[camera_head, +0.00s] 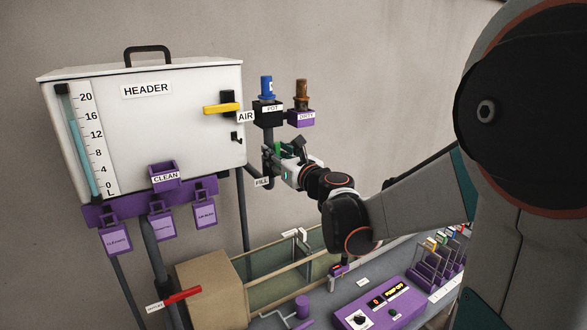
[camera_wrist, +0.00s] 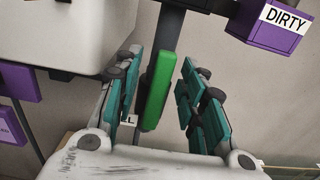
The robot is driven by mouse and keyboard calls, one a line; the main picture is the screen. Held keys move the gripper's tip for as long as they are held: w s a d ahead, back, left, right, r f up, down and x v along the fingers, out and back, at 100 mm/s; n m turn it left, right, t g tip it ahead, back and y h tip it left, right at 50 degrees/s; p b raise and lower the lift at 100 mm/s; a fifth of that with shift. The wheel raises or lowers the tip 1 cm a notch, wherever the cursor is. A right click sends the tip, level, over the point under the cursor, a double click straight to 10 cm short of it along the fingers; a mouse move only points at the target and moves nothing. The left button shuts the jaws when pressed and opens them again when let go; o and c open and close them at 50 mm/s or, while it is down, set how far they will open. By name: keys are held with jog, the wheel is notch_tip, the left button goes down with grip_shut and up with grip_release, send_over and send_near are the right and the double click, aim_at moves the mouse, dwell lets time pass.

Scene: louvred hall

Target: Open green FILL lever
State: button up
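The green FILL lever (camera_wrist: 158,90) stands near-upright between my two fingers in the wrist view, with a gap on each side. It looks untouched. My gripper (camera_wrist: 161,62) is open, with teal pads left and right of the lever. In the head view my gripper (camera_head: 279,158) is at the pipe beside the header tank, and only a small green part of the lever (camera_head: 278,148) shows. The FILL label (camera_head: 262,183) is just below left of it. In the wrist view that label (camera_wrist: 129,120) is mostly hidden behind the left finger.
The white HEADER tank (camera_head: 150,125) with a yellow AIR lever (camera_head: 221,108) is at left. A purple DIRTY holder (camera_head: 301,118) and black POT holder (camera_head: 268,114) are just above my gripper. A red lever (camera_head: 183,295) and purple pump box (camera_head: 372,310) are below.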

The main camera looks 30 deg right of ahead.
aim_at(279, 154)
jog(key=s, duration=0.5)
jog(key=shift+s+d, duration=0.15)
jog(key=shift+s, duration=0.2)
jog(key=shift+s+p, duration=0.3)
jog(key=shift+s, duration=0.35)
jog(key=shift+s, duration=0.1)
jog(key=s, duration=0.7)
jog(key=shift+s+d, duration=0.25)
jog(key=shift+s, duration=0.1)
dwell(2.6)
